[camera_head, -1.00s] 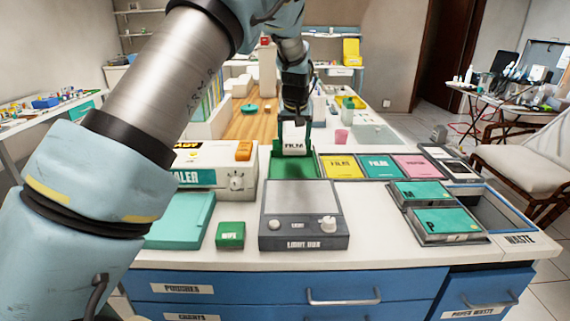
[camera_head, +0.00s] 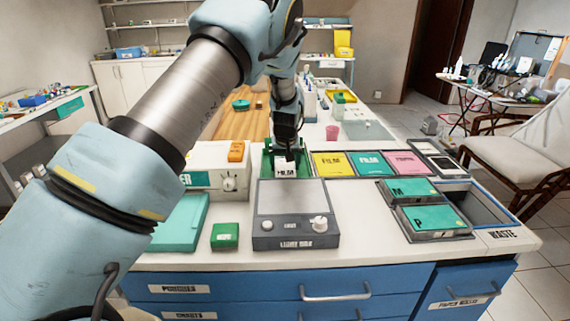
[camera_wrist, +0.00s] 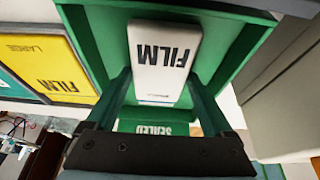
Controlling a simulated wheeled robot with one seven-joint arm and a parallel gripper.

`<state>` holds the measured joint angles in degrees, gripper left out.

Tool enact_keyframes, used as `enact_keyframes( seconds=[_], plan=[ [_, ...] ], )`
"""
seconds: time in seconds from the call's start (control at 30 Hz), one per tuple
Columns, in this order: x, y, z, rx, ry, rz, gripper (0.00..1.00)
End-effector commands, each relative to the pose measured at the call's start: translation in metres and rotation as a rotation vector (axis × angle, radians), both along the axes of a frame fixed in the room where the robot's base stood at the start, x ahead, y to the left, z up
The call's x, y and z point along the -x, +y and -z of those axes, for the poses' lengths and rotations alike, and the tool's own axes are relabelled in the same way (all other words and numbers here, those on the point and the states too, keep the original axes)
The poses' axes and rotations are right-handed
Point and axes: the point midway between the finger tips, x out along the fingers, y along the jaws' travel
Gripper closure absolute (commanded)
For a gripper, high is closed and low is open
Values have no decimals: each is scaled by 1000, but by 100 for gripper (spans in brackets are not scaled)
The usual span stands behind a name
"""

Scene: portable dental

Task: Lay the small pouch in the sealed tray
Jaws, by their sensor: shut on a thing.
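The small pouch, white with FILM in black letters (camera_head: 292,171), is at the green sealed tray (camera_head: 267,165), behind the light box. My gripper (camera_head: 288,156) is over the tray, shut on the pouch. In the wrist view the pouch (camera_wrist: 160,62) lies between the two green fingers (camera_wrist: 160,95), within the green walls of the tray (camera_wrist: 92,45). The tray's SEALED label (camera_wrist: 153,128) shows below the pouch. I cannot tell whether the pouch touches the tray floor.
The grey light box (camera_head: 296,232) stands in front of the tray, the sealer (camera_head: 215,182) to its left. Yellow (camera_head: 333,165), teal (camera_head: 370,165) and pink (camera_head: 407,163) film trays stand to the right. M (camera_head: 408,189) and P (camera_head: 433,219) boxes are further right.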

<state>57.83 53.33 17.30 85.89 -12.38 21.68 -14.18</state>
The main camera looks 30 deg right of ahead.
Motion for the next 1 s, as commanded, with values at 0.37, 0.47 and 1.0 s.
enact_keyframes(
  seconds=[0.37,0.47,1.0],
  plan=[
    [0,0,2,0,0,0,0],
    [0,0,0,0,0,0,0],
    [30,13,-77,3,-2,2,0]
  ],
)
